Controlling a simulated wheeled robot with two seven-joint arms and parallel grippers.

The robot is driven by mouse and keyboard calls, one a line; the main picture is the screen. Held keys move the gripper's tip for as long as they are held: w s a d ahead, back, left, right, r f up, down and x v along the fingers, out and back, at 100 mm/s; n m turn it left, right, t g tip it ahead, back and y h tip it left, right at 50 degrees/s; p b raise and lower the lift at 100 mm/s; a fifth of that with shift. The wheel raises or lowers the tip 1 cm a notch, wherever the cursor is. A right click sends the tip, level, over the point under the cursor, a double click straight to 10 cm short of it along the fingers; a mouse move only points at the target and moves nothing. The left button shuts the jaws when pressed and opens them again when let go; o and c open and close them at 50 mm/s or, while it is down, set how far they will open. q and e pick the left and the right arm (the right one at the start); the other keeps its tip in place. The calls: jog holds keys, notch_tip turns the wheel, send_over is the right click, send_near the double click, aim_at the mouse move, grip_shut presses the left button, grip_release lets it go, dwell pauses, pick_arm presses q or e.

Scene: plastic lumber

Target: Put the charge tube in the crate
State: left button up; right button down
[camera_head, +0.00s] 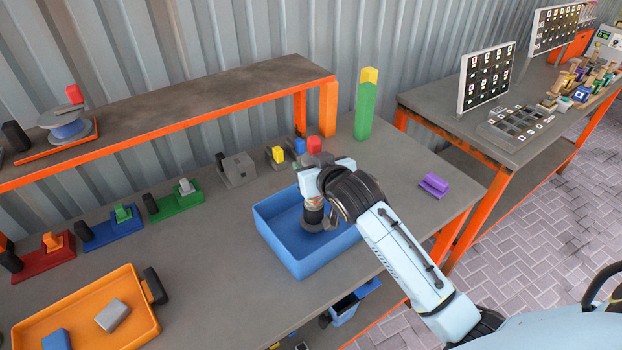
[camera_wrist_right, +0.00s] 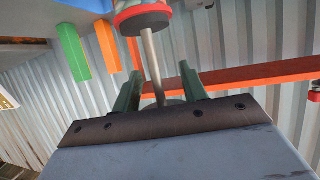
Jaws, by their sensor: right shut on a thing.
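A blue open box (camera_head: 290,262), which I take to be the crate, stands on the grey table. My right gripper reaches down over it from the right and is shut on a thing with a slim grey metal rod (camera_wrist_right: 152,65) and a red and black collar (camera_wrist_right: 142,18). I take this to be the charge tube. In the head view its dark and grey lower part (camera_head: 313,216) shows within the box's outline; I cannot tell if it touches the floor. In the wrist view the green fingers (camera_wrist_right: 158,92) stand either side of the rod. My left gripper is out of view.
A tall green post with a yellow top (camera_head: 365,110) stands behind the box. Small blocks and a grey fixture (camera_head: 236,170) stand at the back. An orange tray (camera_head: 85,312) is at front left. A purple block (camera_head: 434,185) lies at right. A raised shelf (camera_head: 180,105) runs along the wall.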

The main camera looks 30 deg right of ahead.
notch_tip(320, 180, down, 3)
jog(key=shift+r, duration=0.2)
jog(key=shift+f, duration=0.2)
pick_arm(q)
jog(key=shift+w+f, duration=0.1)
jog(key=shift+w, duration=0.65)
pick_arm(e)
jog(key=shift+f, duration=0.1)
jog(key=c, duration=0.8)
grip_release()
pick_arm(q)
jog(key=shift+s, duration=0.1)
pick_arm(e)
jog(key=shift+o, duration=0.2)
